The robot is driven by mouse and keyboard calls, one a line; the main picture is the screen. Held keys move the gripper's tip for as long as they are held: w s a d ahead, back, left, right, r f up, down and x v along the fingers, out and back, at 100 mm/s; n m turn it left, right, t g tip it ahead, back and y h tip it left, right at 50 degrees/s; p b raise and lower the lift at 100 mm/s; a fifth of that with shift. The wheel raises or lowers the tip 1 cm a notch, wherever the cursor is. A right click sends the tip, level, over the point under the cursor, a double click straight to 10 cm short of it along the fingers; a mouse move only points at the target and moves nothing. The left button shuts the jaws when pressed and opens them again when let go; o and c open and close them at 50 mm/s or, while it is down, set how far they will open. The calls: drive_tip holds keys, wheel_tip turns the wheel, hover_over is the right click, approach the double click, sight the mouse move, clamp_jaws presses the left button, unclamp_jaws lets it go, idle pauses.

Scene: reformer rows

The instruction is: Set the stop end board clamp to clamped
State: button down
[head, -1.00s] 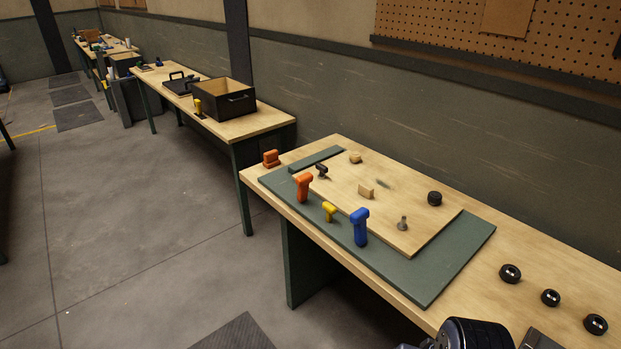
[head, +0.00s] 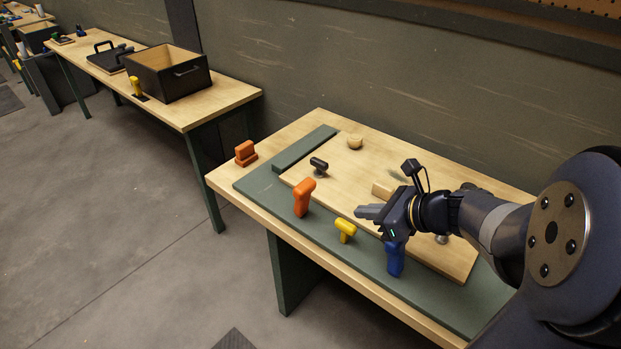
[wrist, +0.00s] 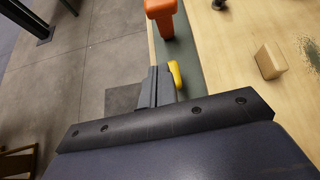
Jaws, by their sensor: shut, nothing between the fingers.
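The stop appears to be the green strip (head: 304,149) along the far left end of the wooden board (head: 335,176). The orange clamp handle (head: 304,197) stands upright on the green base (head: 262,180), nearest that strip. It also shows at the top of the wrist view (wrist: 162,14). A yellow handle (head: 345,230) and a blue handle (head: 395,258) stand farther along the front edge; my gripper partly covers the blue one. My gripper (head: 362,212) is shut and empty above the board's front part, right of the orange handle and apart from it. Its fingers (wrist: 155,84) overlap the yellow handle (wrist: 175,74) in the wrist view.
A black knob (head: 319,165), a round wooden knob (head: 354,142) and a wooden block (wrist: 269,61) are on the board. An orange block (head: 246,153) sits at the table's left corner. Another bench with a black box (head: 168,75) stands behind. Open floor lies left.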

drive_tip(key=shift+w+r+m, duration=0.1)
drive_tip(key=shift+w+m, duration=0.3)
drive_tip(key=shift+w, duration=0.35)
approach(302, 201)
drive_tip(key=f, duration=0.2)
drive_tip(key=shift+w+a+r+p, duration=0.2)
drive_tip(key=shift+w+a+r, duration=0.1)
drive_tip(key=shift+w+a, duration=0.35)
drive_tip(key=shift+w+a+r+p, duration=0.2)
drive_tip(key=shift+w+a+r, duration=0.15)
drive_tip(key=shift+w+a, duration=0.35)
drive_tip(key=shift+r+p, duration=0.15)
drive_tip(key=shift+p, duration=0.15)
